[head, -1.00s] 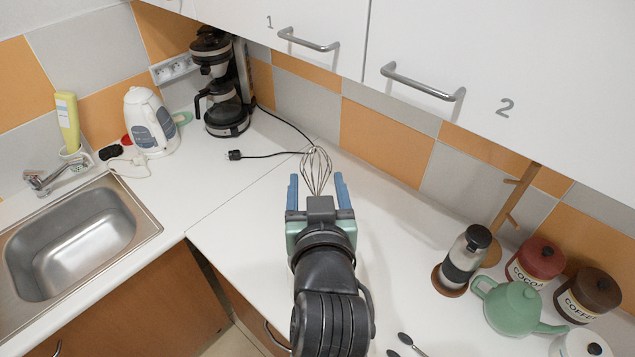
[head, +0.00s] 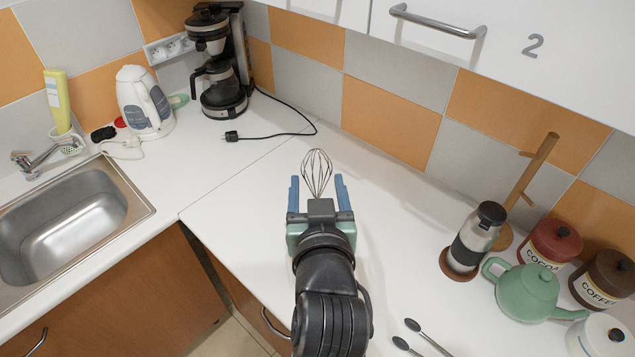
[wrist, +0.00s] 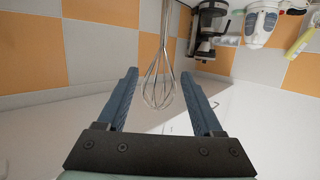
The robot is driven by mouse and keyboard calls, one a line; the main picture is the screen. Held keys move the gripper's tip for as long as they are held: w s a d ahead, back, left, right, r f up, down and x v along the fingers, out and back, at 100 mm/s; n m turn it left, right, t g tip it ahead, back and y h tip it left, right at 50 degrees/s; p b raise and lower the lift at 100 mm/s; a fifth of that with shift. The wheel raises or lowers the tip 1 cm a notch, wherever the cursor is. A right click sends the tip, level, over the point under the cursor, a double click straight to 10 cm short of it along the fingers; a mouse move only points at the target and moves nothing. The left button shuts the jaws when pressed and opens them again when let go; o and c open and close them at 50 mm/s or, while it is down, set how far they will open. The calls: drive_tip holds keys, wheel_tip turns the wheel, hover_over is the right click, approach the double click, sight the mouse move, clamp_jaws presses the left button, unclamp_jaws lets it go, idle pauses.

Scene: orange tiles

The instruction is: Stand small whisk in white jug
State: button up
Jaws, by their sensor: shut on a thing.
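The small whisk (head: 317,172) is a wire whisk held at my gripper (head: 318,192), its wire loops pointing up in the head view. The blue fingers stand on either side of it, and the gripper is shut on it. In the wrist view, which looks upside down, the whisk's wire loops (wrist: 160,88) lie between the fingertips (wrist: 159,73) and its thin handle runs to the top edge. In the head view the handle is hidden behind the gripper. I cannot make out a white jug in either view.
At the right stand a steel flask (head: 474,238), a green teapot (head: 527,292), a cocoa tin (head: 551,245), a coffee tin (head: 603,280) and a wooden stand (head: 529,178). Two dark spoons (head: 425,335) lie in front. A coffee maker (head: 216,70), kettle (head: 143,103) and sink (head: 65,225) are left.

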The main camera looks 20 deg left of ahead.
drive_tip(key=shift+f+b, duration=3.4)
drive_tip(key=shift+f, duration=1.2)
drive_tip(key=o, duration=1.4)
drive_tip(key=shift+s, duration=0.1)
drive_tip(key=p+v, duration=0.2)
drive_tip(key=v, duration=1)
drive_tip(key=shift+s+d+r+p, duration=0.2)
drive_tip(key=shift+s+p, duration=0.1)
drive_tip(key=shift+p, duration=0.1)
drive_tip(key=shift+f, duration=0.1)
